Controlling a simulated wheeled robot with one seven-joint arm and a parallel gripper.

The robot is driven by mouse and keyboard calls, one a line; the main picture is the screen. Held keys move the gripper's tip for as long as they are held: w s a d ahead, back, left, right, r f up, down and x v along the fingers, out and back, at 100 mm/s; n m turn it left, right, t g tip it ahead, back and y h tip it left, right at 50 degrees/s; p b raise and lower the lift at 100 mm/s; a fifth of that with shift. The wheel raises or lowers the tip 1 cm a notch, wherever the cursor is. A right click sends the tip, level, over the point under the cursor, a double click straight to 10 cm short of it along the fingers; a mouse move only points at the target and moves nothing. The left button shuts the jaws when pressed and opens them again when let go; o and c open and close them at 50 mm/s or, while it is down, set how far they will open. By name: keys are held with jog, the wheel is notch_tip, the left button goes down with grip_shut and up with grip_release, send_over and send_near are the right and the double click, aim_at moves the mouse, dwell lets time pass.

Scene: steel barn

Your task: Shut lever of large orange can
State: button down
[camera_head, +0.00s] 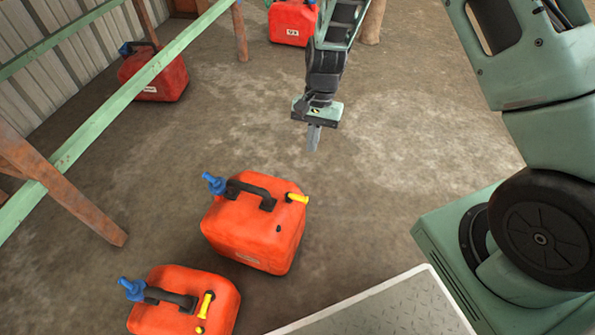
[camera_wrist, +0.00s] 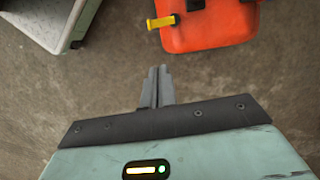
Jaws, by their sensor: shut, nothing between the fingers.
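The large orange can (camera_head: 247,236) stands on the floor left of centre in the head view. It has a black handle, a blue spout and a yellow lever (camera_head: 297,198) that sticks out past its right edge. In the wrist view the can (camera_wrist: 212,28) is at the top right, cut off by the frame, with the yellow lever (camera_wrist: 163,21) pointing left. My gripper (camera_head: 313,148) is shut and empty, pointing down above the floor, beyond and apart from the can. Its closed fingers (camera_wrist: 157,75) show in the wrist view, with bare floor between them and the lever.
Another orange can (camera_head: 170,318) with a yellow lever stands in front. Red cans stand at the back left (camera_head: 154,76) and back (camera_head: 292,22). A green rail (camera_head: 100,130) with wooden posts runs along the left. Floor around my gripper is clear.

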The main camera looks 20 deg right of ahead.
aim_at(297, 199)
jog(key=shift+w+d+f, duration=0.5)
jog(key=shift+w+f, duration=0.2)
jog(key=shift+w, duration=0.05)
jog(key=shift+f, duration=0.1)
jog(key=s+a+f+b, duration=0.2)
jog(key=f+b, duration=0.1)
jog(key=f, duration=0.2)
jog(key=s+a+f+b, duration=0.2)
jog(key=s+f+b, duration=0.1)
jog(key=f, duration=0.2)
jog(key=shift+s+a+b, duration=0.15)
jog(key=shift+a+b, duration=0.15)
jog(key=shift+b, duration=0.1)
jog(key=shift+a+m, duration=0.1)
jog(key=shift+m, duration=0.2)
